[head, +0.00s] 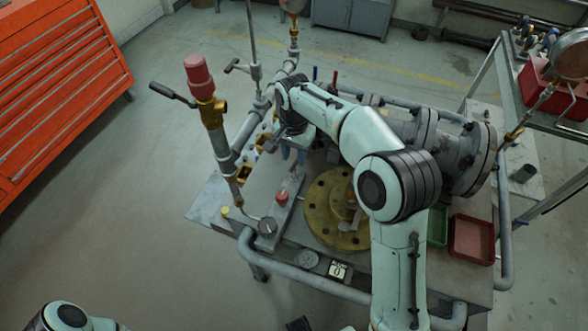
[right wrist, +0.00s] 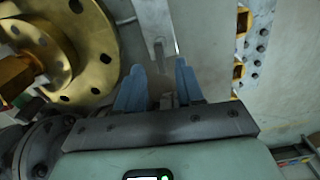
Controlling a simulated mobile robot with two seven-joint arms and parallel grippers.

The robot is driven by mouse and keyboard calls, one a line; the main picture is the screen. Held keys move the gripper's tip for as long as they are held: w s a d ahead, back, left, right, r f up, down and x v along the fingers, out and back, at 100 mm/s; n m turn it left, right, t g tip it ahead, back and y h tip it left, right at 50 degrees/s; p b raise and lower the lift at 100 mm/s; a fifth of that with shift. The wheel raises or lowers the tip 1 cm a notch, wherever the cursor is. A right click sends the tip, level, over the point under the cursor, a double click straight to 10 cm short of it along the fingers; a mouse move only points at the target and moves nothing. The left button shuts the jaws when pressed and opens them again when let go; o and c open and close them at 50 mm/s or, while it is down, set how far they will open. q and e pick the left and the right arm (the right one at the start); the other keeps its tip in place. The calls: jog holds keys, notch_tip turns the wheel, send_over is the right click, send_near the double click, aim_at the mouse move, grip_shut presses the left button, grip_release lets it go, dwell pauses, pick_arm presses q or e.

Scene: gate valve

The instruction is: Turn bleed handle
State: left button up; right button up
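My right gripper (head: 293,155) reaches over the table, pointing down, left of the brass flange. In the right wrist view its two blue fingers (right wrist: 158,88) stand apart. A small greyish part (right wrist: 167,100) shows between them, partly hidden by the gripper; I cannot tell whether they touch it. A pale metal strip (right wrist: 155,22) lies beyond the fingertips. Which part is the bleed handle is not clear. A dark lever (head: 172,95) sticks out from a red-capped upright pipe (head: 199,75), and another lever (head: 237,66) sits on a pipe behind. My left gripper is not in view.
The brass flange (head: 325,225) stands close to the right of my gripper; it also shows in the right wrist view (right wrist: 92,55). Red tray (head: 472,240) is right; orange cabinet (head: 60,80) left.

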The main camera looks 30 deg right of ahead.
aim_at(294, 164)
notch_tip(294, 164, down, 7)
jog(key=shift+w+b, duration=0.1)
jog(key=shift+b, duration=0.25)
grip_shut()
